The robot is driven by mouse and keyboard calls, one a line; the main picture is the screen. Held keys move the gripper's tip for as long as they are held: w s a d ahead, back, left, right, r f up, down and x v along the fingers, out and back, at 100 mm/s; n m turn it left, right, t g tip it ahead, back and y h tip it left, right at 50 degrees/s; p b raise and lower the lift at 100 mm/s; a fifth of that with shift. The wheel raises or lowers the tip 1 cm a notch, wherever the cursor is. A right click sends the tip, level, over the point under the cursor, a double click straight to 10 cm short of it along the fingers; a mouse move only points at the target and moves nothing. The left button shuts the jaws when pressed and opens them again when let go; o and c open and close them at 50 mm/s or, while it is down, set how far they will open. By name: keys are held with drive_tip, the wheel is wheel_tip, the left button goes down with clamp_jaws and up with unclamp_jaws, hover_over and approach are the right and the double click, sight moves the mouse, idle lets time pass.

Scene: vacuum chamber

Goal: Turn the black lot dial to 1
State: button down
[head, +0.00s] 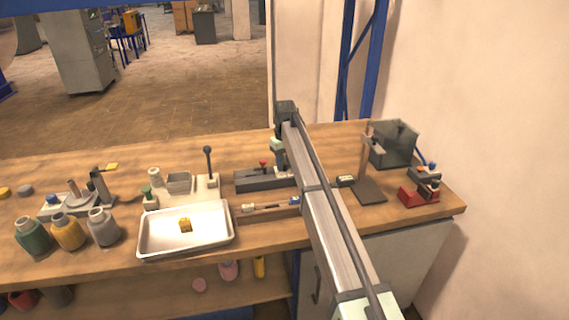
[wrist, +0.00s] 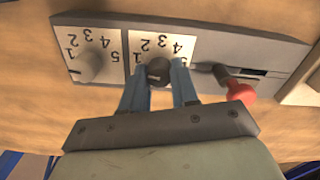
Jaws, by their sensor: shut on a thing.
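The black lot dial (wrist: 158,72) sits on a pale plate numbered 1 to 5, shown upside down in the wrist view. The 1 is at the plate's left, by the left finger; the 5 is at its right, partly covered by the right finger. My gripper (wrist: 159,78) is shut on the black dial, one blue finger on each side. I cannot tell which number the dial points to. In the head view my gripper (head: 279,158) is over the dark control panel (head: 252,183), and the arm hides part of that panel.
A pale grey dial (wrist: 92,66) on its own numbered plate is left of the black one in the wrist view. A red-knobbed lever (wrist: 238,90) is close to the right finger. A white tray (head: 150,249) and a black-knobbed lever (head: 208,165) stand left of the panel.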

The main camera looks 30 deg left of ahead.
drive_tip(key=c, duration=0.9)
unclamp_jaws()
drive_tip(key=shift+o, duration=0.2)
wheel_tip(320, 180, up, 14)
drive_tip(key=shift+f, duration=0.1)
